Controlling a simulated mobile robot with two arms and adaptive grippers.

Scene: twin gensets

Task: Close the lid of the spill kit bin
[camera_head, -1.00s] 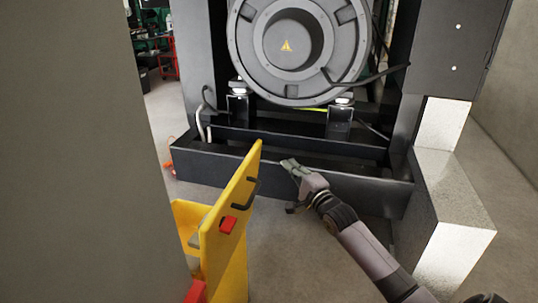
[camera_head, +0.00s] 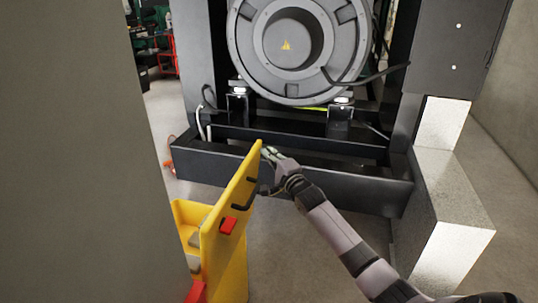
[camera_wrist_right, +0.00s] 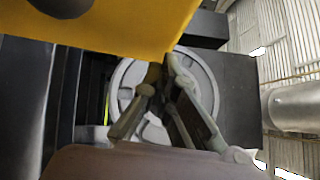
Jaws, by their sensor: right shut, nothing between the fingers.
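The yellow spill kit bin (camera_head: 232,276) stands at the lower middle of the head view. Its yellow lid (camera_head: 226,222) stands open and upright, with a black handle and a red latch on the face toward the right. My right gripper (camera_head: 267,153) is shut and empty, close to the lid's upper right edge. I cannot tell whether it touches the lid. In the right wrist view the gripper (camera_wrist_right: 160,85) has its fingers together, and the yellow lid (camera_wrist_right: 130,22) fills the upper part of the picture. My left gripper is not in view.
A large generator (camera_head: 293,45) on a black base frame (camera_head: 300,178) stands behind the bin. A pale block (camera_head: 445,210) is at the right. A grey surface (camera_head: 75,150) covers the left side. Concrete floor is clear between bin and block.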

